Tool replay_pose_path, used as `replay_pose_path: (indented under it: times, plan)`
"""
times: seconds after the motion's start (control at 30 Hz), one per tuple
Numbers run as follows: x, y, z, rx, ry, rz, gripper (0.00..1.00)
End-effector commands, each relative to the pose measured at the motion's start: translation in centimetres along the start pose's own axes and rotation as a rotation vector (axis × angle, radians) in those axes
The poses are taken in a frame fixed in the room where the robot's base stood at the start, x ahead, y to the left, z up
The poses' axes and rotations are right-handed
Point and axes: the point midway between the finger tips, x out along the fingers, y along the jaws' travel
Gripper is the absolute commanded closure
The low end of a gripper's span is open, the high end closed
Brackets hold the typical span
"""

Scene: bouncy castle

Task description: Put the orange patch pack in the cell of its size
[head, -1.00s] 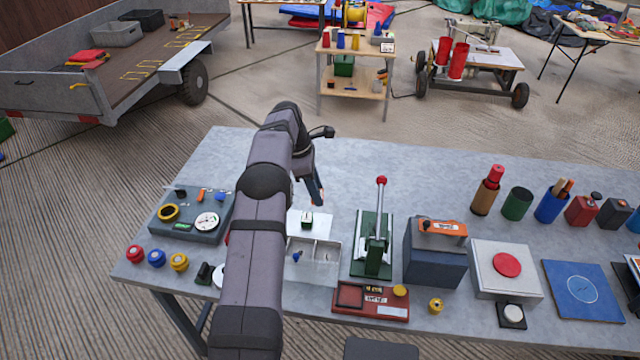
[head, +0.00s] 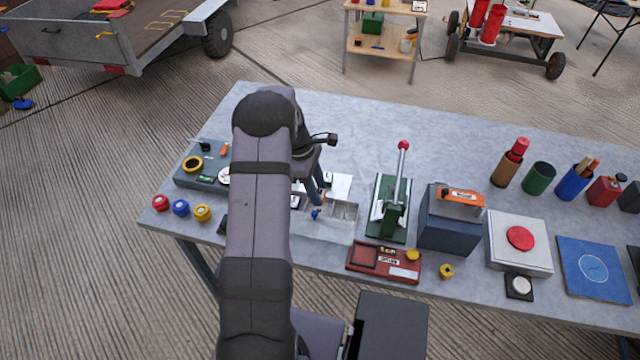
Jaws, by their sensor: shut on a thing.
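My gripper (head: 319,203) points down over the pale divided tray (head: 338,236), left of the green press. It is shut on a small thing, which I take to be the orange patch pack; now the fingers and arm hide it. The tray has open cells at its front; the right one (head: 343,213) looks empty. A small blue piece (head: 315,214) shows in the tray by the fingertips. A small dark-and-white pack (head: 294,201) lies at the tray's left, partly behind my arm. I cannot tell the cell sizes.
A green press (head: 388,215) with a tall red-knobbed lever stands right of the tray. A red stamp tray (head: 384,262) lies in front of it. A dark box (head: 447,232) with an orange-handled item on top stands further right. The table (head: 350,130) is clear behind.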

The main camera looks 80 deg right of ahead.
Motion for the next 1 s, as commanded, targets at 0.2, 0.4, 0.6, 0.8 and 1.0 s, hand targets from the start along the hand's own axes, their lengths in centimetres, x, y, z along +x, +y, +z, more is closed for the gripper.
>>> replay_pose_path:
  times: [0.2,0.4,0.6,0.8,1.0]
  plan:
    - [0.6,0.0,-0.1,0.000,0.000,0.000,0.87]
    - [1.7,0.0,-0.4,0.000,0.000,0.000,0.87]
    - [2.9,0.0,-0.8,0.000,0.000,0.000,0.87]
    - [3.4,0.0,-0.9,0.000,0.000,0.000,0.87]
    - [3.4,0.0,-0.9,0.000,0.000,0.000,0.87]
